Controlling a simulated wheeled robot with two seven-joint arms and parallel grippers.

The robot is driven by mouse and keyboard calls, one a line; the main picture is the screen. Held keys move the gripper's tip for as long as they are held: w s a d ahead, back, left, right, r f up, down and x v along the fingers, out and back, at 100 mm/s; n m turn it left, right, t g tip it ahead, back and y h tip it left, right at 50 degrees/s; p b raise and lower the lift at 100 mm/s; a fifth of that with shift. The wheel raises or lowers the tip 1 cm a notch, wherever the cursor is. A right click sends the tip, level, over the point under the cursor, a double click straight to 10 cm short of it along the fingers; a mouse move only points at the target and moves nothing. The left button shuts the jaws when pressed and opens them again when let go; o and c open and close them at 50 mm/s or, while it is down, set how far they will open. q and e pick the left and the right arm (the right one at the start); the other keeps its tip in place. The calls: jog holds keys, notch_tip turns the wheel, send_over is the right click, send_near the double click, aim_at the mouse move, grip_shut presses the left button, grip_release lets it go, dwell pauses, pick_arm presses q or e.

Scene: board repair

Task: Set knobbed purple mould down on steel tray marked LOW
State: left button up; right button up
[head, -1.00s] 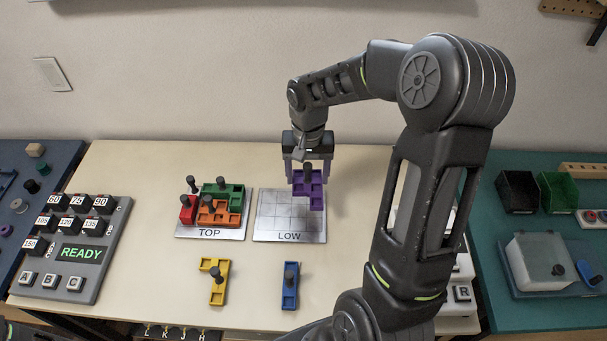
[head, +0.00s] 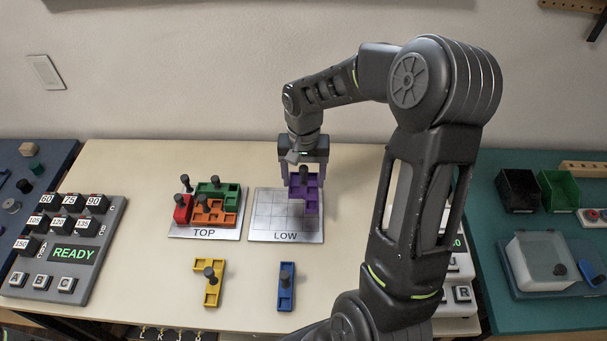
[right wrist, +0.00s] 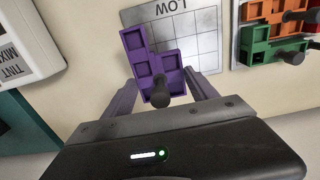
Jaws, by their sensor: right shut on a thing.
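The knobbed purple mould (head: 305,193) is in my right gripper (head: 304,172), over the back right part of the steel tray marked LOW (head: 270,237). In the right wrist view, the mould (right wrist: 139,62) has its dark knob between the purple fingers of the gripper (right wrist: 160,98), which is shut on it. The LOW tray (right wrist: 205,22) shows its grid beyond and beside the mould. I cannot tell whether the mould touches the tray or hangs just above it. My left gripper is not in view.
The steel tray marked TOP (head: 235,234) holds red, orange and green moulds left of LOW. A yellow mould (head: 211,290) and a blue mould (head: 286,295) lie in front. A keypad reading READY (head: 73,254) stands at the left. LOW's left grid is bare.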

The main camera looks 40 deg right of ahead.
jog(key=shift+f+b, duration=1.9)
jog(key=shift+f, duration=1.3)
jog(key=shift+f+b, duration=0.4)
jog(key=shift+f, duration=0.05)
jog(key=o, duration=1.5)
notch_tip(320, 180, up, 8)
jog(key=p, duration=0.5)
jog(key=shift+f, duration=0.1)
